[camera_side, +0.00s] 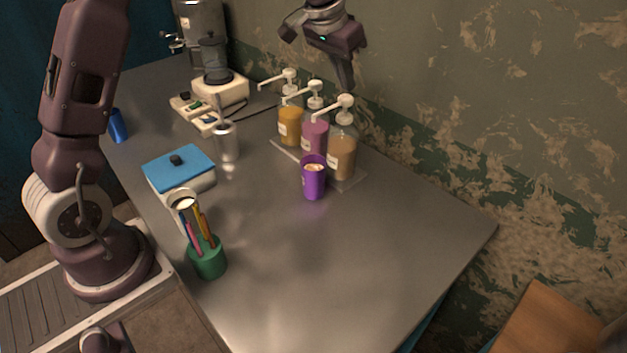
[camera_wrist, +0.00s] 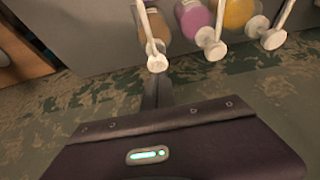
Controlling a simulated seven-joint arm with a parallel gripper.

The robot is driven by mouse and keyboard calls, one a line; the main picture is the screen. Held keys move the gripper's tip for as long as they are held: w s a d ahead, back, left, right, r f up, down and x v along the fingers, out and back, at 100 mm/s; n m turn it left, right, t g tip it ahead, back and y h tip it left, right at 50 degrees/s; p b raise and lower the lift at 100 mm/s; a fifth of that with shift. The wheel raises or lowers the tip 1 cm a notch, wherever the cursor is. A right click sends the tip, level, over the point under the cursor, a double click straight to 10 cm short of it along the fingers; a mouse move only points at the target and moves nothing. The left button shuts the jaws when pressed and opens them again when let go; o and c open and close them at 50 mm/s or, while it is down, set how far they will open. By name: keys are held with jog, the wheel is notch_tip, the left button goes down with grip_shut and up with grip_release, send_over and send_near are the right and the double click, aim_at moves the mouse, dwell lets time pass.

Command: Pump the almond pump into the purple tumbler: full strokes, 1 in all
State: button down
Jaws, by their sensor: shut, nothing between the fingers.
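The pump bottle with tan contents (camera_side: 341,158), which I take for the almond pump, stands at the right end of a row of three. Its white pump head (camera_side: 346,101) is up, and its spout points left over the purple tumbler (camera_side: 313,182). The tumbler stands upright in front of the bottles, with something pale tan inside. My gripper (camera_side: 347,84) is shut and empty, pointing down just above the tan bottle's head. In the wrist view, the fingers (camera_wrist: 157,92) show beside that white head (camera_wrist: 157,62); whether they touch cannot be told. The tumbler is not discernible there.
A pink-purple bottle (camera_side: 315,137) and an amber bottle (camera_side: 291,126) with similar pumps stand close to the left. A metal cup (camera_side: 225,143), a blue-lidded box (camera_side: 180,168) and a green pen holder (camera_side: 207,260) stand further left. The table's right front is clear; the wall is close behind.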

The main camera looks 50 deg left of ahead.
notch_tip(320, 180, up, 5)
jog(key=shift+f, duration=0.1)
jog(key=shift+r, duration=0.6)
jog(key=s+d+r, duration=0.2)
jog(key=s, duration=0.9)
jog(key=s+d+r, duration=0.3)
jog(key=s, duration=0.8)
jog(key=s+f, duration=0.3)
jog(key=s, duration=0.4)
jog(key=s+f+t, duration=0.1)
jog(key=s+f, duration=0.3)
jog(key=s, duration=0.4)
jog(key=shift+d, duration=0.3)
